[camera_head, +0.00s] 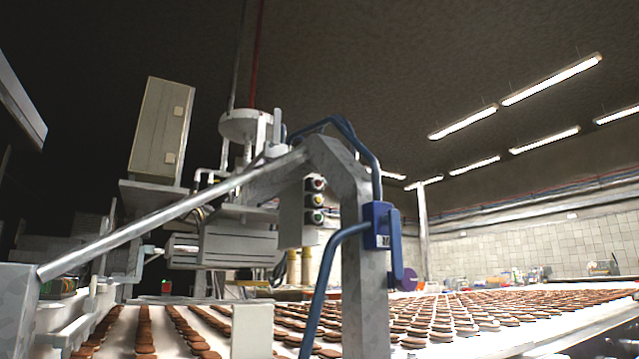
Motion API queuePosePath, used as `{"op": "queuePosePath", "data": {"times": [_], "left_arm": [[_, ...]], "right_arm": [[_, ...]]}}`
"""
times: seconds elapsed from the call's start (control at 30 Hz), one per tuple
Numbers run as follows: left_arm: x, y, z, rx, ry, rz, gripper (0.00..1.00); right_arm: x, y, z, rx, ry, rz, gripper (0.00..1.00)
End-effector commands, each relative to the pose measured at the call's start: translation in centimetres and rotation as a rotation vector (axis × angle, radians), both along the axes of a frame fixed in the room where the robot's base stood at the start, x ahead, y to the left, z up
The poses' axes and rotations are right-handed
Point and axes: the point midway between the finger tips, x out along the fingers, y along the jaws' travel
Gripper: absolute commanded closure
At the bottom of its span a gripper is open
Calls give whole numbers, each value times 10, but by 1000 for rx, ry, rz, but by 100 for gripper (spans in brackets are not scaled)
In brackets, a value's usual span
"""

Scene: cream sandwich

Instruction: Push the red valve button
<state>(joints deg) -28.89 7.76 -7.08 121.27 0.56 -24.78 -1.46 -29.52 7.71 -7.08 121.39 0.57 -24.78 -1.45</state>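A small button box (297,212) hangs on the machine behind the grey metal frame, near the middle of the picture. Several round buttons sit one above another on its right side. The top one (317,184) looks reddish, the middle one (318,201) yellowish and the lower one (315,217) greenish. They are small, so whether the top one is the red valve button or is pressed in cannot be told. Neither of my grippers is in view.
A slanted metal rail (170,214) and a thick grey post (363,270) stand in front of the machine. A blue box (377,224) with blue hoses is fixed to the post. Rows of brown biscuits (440,325) lie on the white conveyor.

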Motion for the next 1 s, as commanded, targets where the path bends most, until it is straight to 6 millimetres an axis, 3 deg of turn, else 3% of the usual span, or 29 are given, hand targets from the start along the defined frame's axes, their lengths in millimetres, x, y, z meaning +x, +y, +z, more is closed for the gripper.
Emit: {"op": "queuePosePath", "data": {"times": [0.7,1.0], "left_arm": [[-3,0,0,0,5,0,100],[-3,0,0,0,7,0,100]], "right_arm": [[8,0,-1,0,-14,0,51],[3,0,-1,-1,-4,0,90]]}}
